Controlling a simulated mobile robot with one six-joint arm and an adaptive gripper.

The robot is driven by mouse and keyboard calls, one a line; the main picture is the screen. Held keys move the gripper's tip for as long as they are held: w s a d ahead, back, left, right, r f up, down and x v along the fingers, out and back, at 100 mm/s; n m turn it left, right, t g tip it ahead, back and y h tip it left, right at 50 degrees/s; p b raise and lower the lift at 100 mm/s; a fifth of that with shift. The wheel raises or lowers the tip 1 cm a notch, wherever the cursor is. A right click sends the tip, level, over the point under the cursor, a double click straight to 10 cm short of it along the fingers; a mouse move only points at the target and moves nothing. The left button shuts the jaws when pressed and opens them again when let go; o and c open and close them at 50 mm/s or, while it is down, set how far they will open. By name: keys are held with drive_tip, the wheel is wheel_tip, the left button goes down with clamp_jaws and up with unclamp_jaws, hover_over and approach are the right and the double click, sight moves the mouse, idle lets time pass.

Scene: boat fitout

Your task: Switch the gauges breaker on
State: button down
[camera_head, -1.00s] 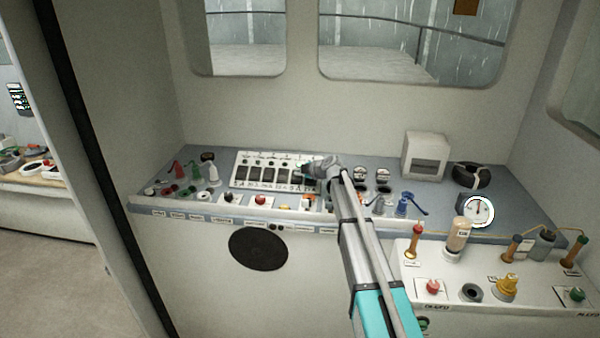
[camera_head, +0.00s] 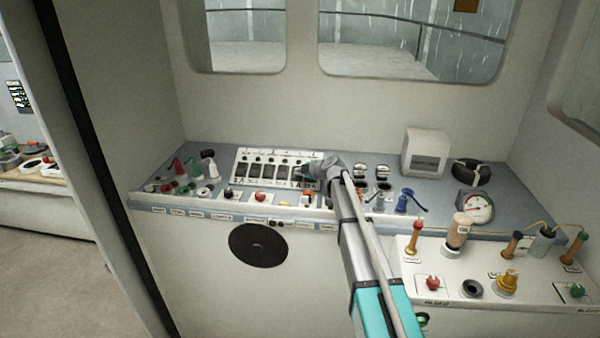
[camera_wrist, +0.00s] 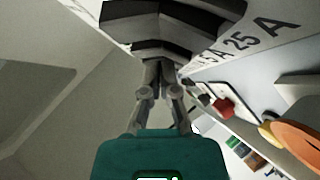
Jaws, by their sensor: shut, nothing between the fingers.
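The white breaker panel (camera_head: 240,180) stands on the blue-grey console, with a row of dark rocker switches (camera_head: 270,172) and small knobs above them. My gripper (camera_head: 306,172) is at the right end of this row and covers part of it. In the wrist view my gripper (camera_wrist: 160,68) is shut, with its fingertips at a large dark rocker (camera_wrist: 155,28). They look in contact or very close; I cannot tell which. Printed ratings, including "25 A", show beside that rocker. Which breaker is the gauges one cannot be read, nor its position.
Coloured levers (camera_head: 192,167) stand left of the panel. A red button (camera_head: 260,197) sits along the front edge, and a blue valve (camera_head: 405,200) and round gauge (camera_head: 476,207) lie to the right. A white box (camera_head: 425,152) stands behind. The lower right unit carries several knobs and bottles.

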drive_tip(key=shift+s+a+r+p, duration=0.1)
drive_tip(key=shift+s+r+p, duration=0.2)
drive_tip(key=shift+s+r, duration=0.1)
drive_tip(key=shift+s+a+r+p, duration=0.1)
drive_tip(key=shift+s+r+p, duration=0.35)
drive_tip(key=shift+s, duration=0.15)
drive_tip(key=shift+s+a+r+p, duration=0.1)
drive_tip(key=shift+s+r+p, duration=0.35)
drive_tip(key=shift+s, duration=0.15)
drive_tip(key=p+v, duration=0.3)
drive_tip(key=v, duration=0.6)
drive_tip(key=shift+s+d+f+p, duration=0.25)
drive_tip(key=shift+s+d+p, duration=0.05)
drive_tip(key=shift+s, duration=0.15)
drive_tip(key=shift+d, duration=0.1)
